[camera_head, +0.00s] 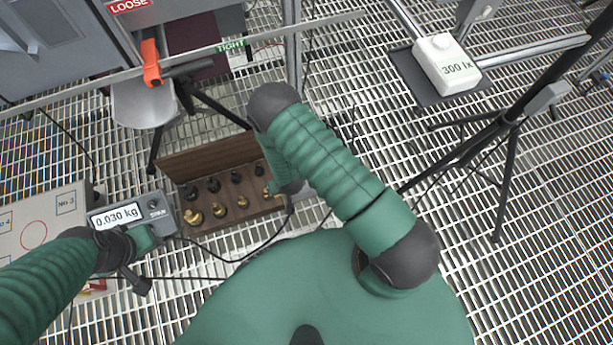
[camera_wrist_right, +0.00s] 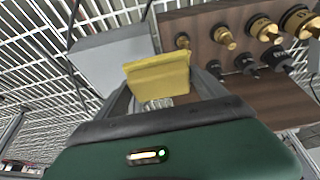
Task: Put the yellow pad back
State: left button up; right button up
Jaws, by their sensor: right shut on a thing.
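The yellow pad (camera_wrist_right: 158,78) is a small block held between the two fingers of my right gripper (camera_wrist_right: 160,92) in the right wrist view. It is off any surface as far as I can tell. In the head view my right forearm hides both the pad and the right gripper, beside the wooden weight box (camera_head: 222,222). My left gripper (camera_head: 137,275) is dark and sits low at the left, just in front of the scale (camera_head: 150,212). Its finger gap is not clear.
The weight box, also in the wrist view (camera_wrist_right: 205,60), holds several brass and black weights. The scale reads 0.030 kg. A pale board (camera_head: 35,235) lies at the left. A light meter (camera_head: 445,62) stands back right, near a black tripod (camera_head: 500,125). Cables cross the grating.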

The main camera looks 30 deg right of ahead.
notch_tip(320, 180, down, 8)
jog(key=s+d+b, duration=0.1)
jog(key=s+b, duration=0.1)
jog(key=w+d+b, duration=0.2)
jog(key=d, duration=0.2)
jog(key=w+d+f+b, duration=0.1)
jog(key=w+d+b, duration=0.1)
jog(key=w+d, duration=0.1)
jog(key=w+d+b, duration=0.2)
jog(key=d, duration=0.2)
jog(key=shift+w+d+f+b, duration=0.3)
jog(key=shift+w+d+b, duration=0.05)
jog(key=f+b, duration=0.2)
jog(key=d+f+b, duration=0.1)
jog(key=b, duration=0.1)
jog(key=shift+w+f, duration=0.3)
jog(key=shift+f, duration=0.05)
jog(key=shift+r, duration=0.25)
pick_arm(q)
jog(key=s+x, duration=0.3)
jog(key=x, duration=1)
jog(key=shift+d+f, duration=0.15)
jog(key=shift+f, duration=0.6)
pick_arm(e)
jog(key=shift+f, duration=0.1)
jog(key=o, duration=1.3)
jog(key=shift+c, duration=0.2)
